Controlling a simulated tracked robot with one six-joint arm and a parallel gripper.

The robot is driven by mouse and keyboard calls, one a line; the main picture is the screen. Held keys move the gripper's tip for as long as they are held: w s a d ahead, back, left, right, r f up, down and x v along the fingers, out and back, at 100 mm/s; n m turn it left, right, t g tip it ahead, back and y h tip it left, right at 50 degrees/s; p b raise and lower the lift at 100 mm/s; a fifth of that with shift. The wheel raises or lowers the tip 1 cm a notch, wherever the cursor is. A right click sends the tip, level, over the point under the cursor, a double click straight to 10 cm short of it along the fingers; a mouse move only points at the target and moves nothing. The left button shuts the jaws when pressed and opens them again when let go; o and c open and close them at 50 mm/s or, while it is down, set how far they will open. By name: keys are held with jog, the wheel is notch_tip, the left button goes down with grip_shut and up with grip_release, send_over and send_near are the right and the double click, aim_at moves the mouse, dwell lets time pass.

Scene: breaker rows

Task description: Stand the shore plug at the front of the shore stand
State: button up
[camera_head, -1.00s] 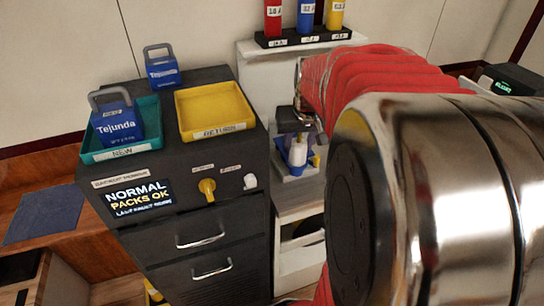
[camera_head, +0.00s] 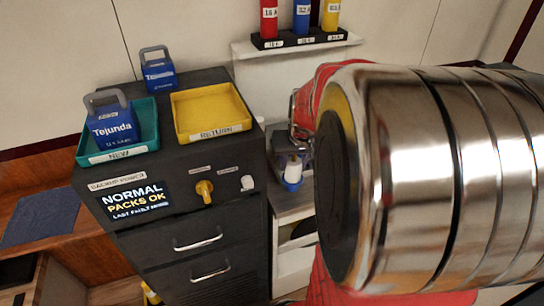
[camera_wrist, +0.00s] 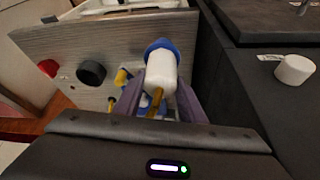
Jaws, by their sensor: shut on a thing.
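The shore plug seems to be the white cylinder with a blue collar in my gripper (camera_wrist: 160,88). In the wrist view the plug (camera_wrist: 161,70) sits between my two fingers, blue end away from the camera, with a yellow piece at its near end. In the head view the plug (camera_head: 293,168) shows white over blue, roughly upright; my arm hides much of my gripper. Behind the plug in the wrist view is a grey panel (camera_wrist: 58,62) with red, black, yellow and blue fittings, perhaps the shore stand. I cannot tell whether the plug touches it.
The dark backup power cabinet (camera_head: 140,225) stands left of the plug, with a yellow knob (camera_head: 204,190) and white knob (camera_head: 247,183). Teal (camera_head: 145,140) and yellow (camera_head: 180,137) trays sit on top. A rack (camera_head: 300,40) of coloured cylinders stands behind.

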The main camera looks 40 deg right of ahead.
jog(key=shift+f, duration=1.8)
jog(key=shift+f, duration=0.1)
jog(key=o, duration=1.4)
jog(key=shift+v, duration=6.05)
jog(key=shift+s, duration=0.1)
